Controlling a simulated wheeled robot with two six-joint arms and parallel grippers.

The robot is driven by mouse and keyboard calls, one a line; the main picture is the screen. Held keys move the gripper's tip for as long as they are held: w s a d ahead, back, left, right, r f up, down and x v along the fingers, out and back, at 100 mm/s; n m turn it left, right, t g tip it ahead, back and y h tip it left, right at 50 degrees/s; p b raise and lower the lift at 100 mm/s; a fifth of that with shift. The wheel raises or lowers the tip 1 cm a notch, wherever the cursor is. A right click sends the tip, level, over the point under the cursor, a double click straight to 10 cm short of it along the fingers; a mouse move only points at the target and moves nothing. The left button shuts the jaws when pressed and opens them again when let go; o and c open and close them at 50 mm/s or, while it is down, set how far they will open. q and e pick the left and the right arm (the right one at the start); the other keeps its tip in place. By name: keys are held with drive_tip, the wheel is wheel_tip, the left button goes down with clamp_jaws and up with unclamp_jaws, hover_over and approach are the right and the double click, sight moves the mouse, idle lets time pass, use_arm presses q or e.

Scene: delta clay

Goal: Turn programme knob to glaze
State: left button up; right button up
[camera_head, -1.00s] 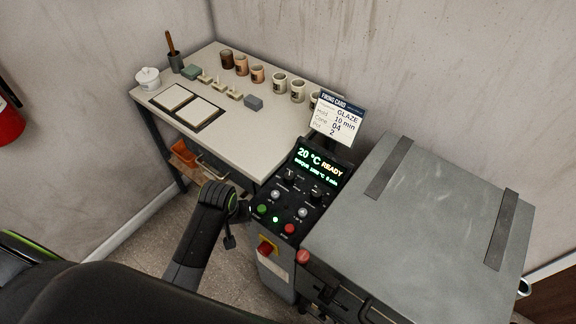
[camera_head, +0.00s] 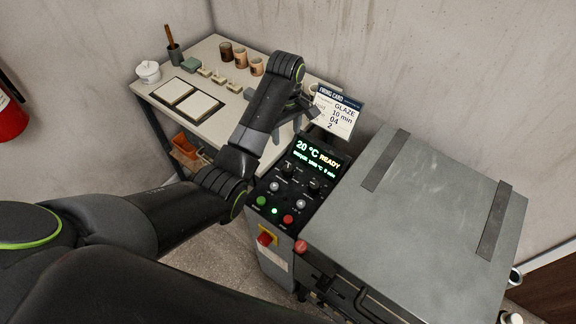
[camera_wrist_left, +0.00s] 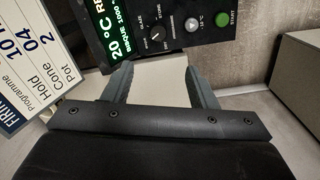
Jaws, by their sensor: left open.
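The programme knob (camera_head: 288,170) is a small black dial on the dark control panel (camera_head: 268,200), below the lit display (camera_head: 317,158). The display reads 20 °C READY, with a smaller line that looks like BISQUE. In the left wrist view the knob (camera_wrist_left: 158,32) shows with GLAZE and STONE printed around it; its exact pointing is hard to read. My left gripper (camera_head: 291,127) is open and empty, above the table's near-right end and behind the display. In the wrist view its fingers (camera_wrist_left: 160,76) are spread below the knob, apart from it. My right gripper is not in view.
The firing card (camera_head: 337,110) reads GLAZE, 10 min and stands close to the left gripper. A second knob (camera_head: 314,185), green button (camera_head: 261,201) and red button (camera_head: 288,219) share the panel. The grey kiln lid (camera_head: 420,210) lies right. The table (camera_head: 225,125) holds several pots.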

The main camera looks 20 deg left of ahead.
sight(288, 168)
use_arm(q)
wheel_tip(288, 168, down, 15)
drive_tip(key=shift+w+d+r+p, duration=0.1)
drive_tip(key=shift+w+p, duration=0.05)
drive_tip(key=shift+p, duration=0.15)
drive_tip(key=shift+f, duration=0.95)
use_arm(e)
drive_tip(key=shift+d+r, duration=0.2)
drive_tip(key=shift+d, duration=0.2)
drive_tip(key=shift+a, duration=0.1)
use_arm(q)
drive_tip(key=c, duration=1)
drive_tip(key=shift+o, duration=0.2)
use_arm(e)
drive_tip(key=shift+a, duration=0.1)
